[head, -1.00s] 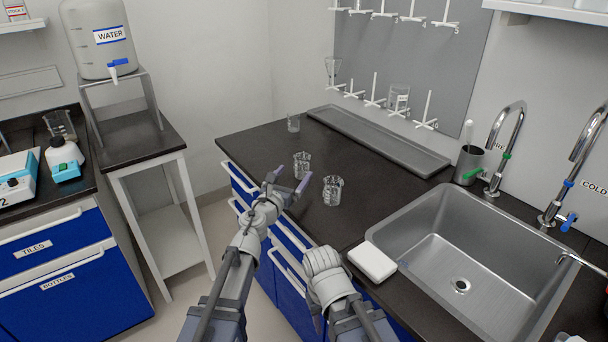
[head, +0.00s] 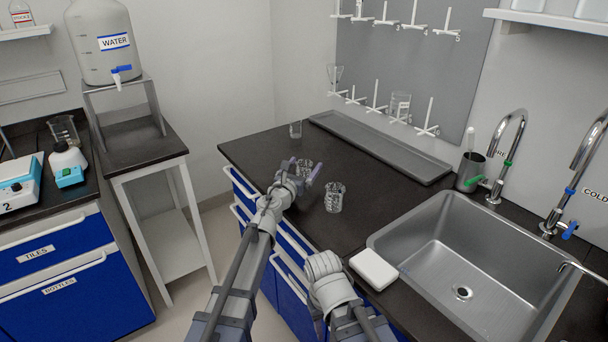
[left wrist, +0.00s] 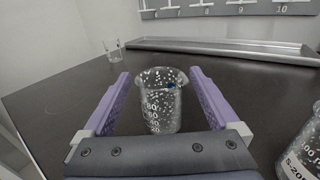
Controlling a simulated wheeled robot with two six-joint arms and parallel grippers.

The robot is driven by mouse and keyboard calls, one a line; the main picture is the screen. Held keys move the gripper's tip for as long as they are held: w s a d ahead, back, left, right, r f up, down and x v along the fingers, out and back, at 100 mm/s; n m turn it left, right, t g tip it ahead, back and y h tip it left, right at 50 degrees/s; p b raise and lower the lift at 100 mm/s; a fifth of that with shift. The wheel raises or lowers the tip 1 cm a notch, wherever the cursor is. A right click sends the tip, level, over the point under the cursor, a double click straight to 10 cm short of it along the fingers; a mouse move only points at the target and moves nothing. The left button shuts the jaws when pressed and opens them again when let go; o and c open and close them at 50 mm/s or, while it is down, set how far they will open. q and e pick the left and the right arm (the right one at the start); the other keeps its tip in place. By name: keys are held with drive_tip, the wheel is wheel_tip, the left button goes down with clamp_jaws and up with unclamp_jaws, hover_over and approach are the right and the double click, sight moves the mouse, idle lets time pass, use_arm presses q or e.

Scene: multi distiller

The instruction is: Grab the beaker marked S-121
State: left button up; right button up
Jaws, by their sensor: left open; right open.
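A clear beaker (head: 304,169) stands upright on the dark counter, and it also shows in the left wrist view (left wrist: 161,105) with white graduations. No S-number is readable on it. My left gripper (left wrist: 158,92) is open, with a purple finger on each side of this beaker; it also shows in the head view (head: 305,170). A second beaker (head: 335,198) stands to the right; in the left wrist view its edge (left wrist: 303,150) carries a partly cut-off marking starting with S. A third glass vessel (head: 295,130) stands farther back. My right gripper's fingers are hidden below its wrist.
A steel sink (head: 440,215) with taps is at right, with a white block (head: 373,269) by its near left edge. A long grey tray (head: 380,148) lies along the wall below the pegboard (head: 400,60). A cup (head: 470,172) stands beside the sink.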

use_arm(q)
drive_tip(key=c, duration=1.4)
drive_tip(key=shift+c, duration=0.2)
drive_tip(key=shift+r, duration=0.1)
wheel_tip(320, 180, up, 10)
drive_tip(key=p, duration=1)
